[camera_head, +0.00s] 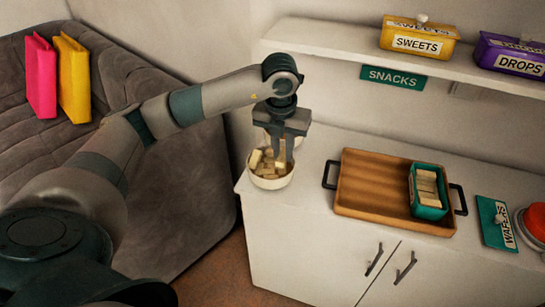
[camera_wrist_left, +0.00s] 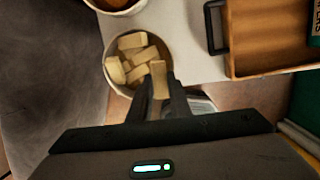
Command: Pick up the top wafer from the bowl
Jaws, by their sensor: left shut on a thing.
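The cream bowl (camera_head: 270,183) stands at the left front corner of the white cabinet top, with several pale wafers (camera_head: 262,168) heaped in it. It also shows in the left wrist view (camera_wrist_left: 110,80). My left gripper (camera_head: 283,157) points down over the bowl's right part. It is shut on a pale wafer (camera_wrist_left: 158,76), which shows at its fingertips in the left wrist view, above the other wafers. Whether the held wafer still touches the heap I cannot tell. My right gripper is not in view.
A wooden tray (camera_head: 365,187) with dark handles holds a teal box (camera_head: 429,208) of wafers. A teal WAFERS lid (camera_head: 491,220) and a red round thing (camera_head: 536,221) lie to its right. Another bowl (camera_wrist_left: 118,4) is behind. A shelf (camera_head: 345,50) with SWEETS (camera_head: 417,42) and DROPS (camera_head: 510,60) boxes hangs above.

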